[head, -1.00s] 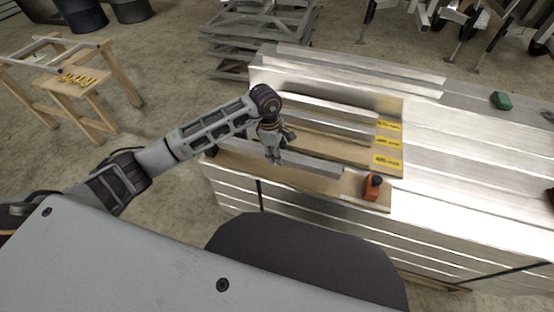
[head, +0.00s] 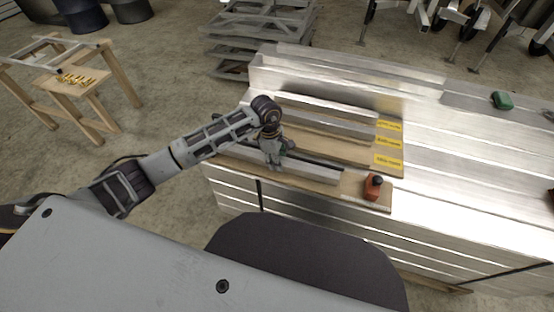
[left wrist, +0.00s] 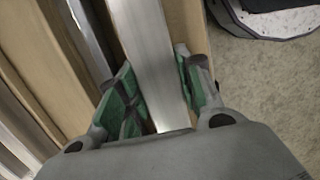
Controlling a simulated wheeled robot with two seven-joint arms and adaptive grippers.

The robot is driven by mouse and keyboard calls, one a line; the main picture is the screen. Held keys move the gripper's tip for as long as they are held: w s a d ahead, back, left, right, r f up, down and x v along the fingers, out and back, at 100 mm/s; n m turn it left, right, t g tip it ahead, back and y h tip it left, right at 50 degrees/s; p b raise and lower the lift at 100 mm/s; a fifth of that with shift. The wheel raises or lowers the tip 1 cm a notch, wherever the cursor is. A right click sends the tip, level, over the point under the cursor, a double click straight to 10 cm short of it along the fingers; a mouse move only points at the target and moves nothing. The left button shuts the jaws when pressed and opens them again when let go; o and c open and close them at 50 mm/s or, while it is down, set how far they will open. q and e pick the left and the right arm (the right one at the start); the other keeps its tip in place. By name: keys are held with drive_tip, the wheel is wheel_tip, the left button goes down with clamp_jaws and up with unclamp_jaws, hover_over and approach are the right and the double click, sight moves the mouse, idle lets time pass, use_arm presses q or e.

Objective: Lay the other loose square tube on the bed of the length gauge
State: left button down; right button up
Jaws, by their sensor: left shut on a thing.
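A silvery square tube (head: 312,177) lies lengthwise along the front of the bench, at the length gauge. The gauge's wooden bed (head: 352,188) shows past its right end, with an orange block with a dark knob (head: 373,187) there. A dark strip runs just behind the tube. My left gripper (head: 273,163) is shut on the tube near its middle and hides part of it. In the left wrist view the tube (left wrist: 148,50) runs between the green-padded fingers (left wrist: 160,92). I cannot tell whether the tube rests fully on the bed. My right gripper is not in view.
Behind the gauge is a wooden rack (head: 352,154) with yellow labels (head: 388,161) and more metal lengths (head: 330,108). A green object (head: 501,100) lies on the metal top at right. A wooden stand (head: 88,85) is at far left.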

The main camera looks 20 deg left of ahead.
use_arm(q)
drive_tip(key=c, duration=1)
unclamp_jaws()
drive_tip(key=shift+o, duration=0.2)
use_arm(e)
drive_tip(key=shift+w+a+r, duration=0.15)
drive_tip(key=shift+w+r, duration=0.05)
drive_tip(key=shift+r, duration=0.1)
use_arm(q)
drive_tip(key=shift+r, duration=0.1)
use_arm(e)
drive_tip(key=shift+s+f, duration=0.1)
use_arm(q)
wheel_tip(320, 180, up, 12)
drive_tip(key=a+p, duration=0.1)
drive_tip(key=shift+a, duration=0.4)
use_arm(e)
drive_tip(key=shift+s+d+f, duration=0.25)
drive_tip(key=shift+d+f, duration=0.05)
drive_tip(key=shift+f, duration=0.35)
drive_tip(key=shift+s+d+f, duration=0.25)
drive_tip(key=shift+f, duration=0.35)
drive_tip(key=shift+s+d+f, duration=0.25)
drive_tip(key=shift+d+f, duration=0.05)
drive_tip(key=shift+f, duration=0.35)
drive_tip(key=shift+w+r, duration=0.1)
